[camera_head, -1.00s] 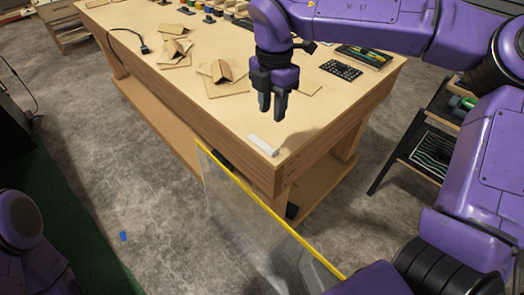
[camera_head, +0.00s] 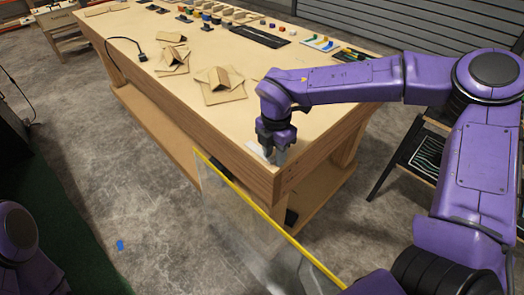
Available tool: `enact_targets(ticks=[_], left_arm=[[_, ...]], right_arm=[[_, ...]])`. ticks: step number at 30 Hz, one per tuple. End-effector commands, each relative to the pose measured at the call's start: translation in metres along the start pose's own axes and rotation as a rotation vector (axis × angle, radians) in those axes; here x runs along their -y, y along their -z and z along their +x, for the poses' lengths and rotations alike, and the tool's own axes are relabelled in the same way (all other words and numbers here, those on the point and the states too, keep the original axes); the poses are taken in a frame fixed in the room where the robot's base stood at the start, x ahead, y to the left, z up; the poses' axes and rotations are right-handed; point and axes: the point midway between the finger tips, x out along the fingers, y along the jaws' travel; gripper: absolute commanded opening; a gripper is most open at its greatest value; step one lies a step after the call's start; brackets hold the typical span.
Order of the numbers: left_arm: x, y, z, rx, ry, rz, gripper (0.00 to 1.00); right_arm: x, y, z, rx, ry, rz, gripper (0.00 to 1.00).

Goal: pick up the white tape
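The white tape (camera_head: 255,148) is a small white strip lying near the front corner of the wooden table (camera_head: 215,112). My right gripper (camera_head: 272,157) points down at that corner, right over the tape, and covers its right part. The gap between its fingers is too small to read, so I cannot tell whether they are open or touching the tape. My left gripper is out of view; only part of my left arm shows at the lower left.
Folded cardboard pieces (camera_head: 222,84) lie behind the gripper. Coloured parts and a black panel (camera_head: 259,36) stand farther back. A yellow-edged clear panel (camera_head: 245,190) stands before the table corner. A dark shelf rack (camera_head: 420,160) is at the right.

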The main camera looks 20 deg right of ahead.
Motion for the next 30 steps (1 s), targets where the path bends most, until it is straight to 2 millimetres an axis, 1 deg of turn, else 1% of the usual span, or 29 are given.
enact_targets(ticks=[6, 8, 9, 10, 23, 26, 29, 30], left_arm=[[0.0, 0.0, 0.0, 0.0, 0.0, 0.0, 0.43], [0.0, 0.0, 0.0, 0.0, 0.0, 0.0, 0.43], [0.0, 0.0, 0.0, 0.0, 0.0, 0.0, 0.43], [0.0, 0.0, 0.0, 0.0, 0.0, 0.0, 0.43], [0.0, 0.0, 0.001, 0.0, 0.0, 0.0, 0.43], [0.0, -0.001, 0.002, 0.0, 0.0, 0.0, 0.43], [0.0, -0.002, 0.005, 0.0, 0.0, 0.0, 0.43], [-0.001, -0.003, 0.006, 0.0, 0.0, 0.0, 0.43]], right_arm=[[0.0, 0.0, 0.002, 0.001, -0.001, 0.0, 0.36], [0.0, 0.0, 0.002, 0.001, -0.001, 0.0, 0.17], [0.0, 0.0, 0.002, 0.001, -0.001, 0.0, 0.04], [0.0, 0.0, 0.002, 0.001, -0.001, 0.0, 0.0], [-0.001, 0.0, 0.0, 0.001, -0.002, -0.001, 0.0], [-0.001, 0.0, -0.006, 0.001, -0.002, -0.001, 0.0], [-0.001, 0.0, -0.019, 0.002, -0.004, 0.0, 0.0], [-0.001, 0.0, -0.028, 0.002, -0.006, -0.001, 0.0]])
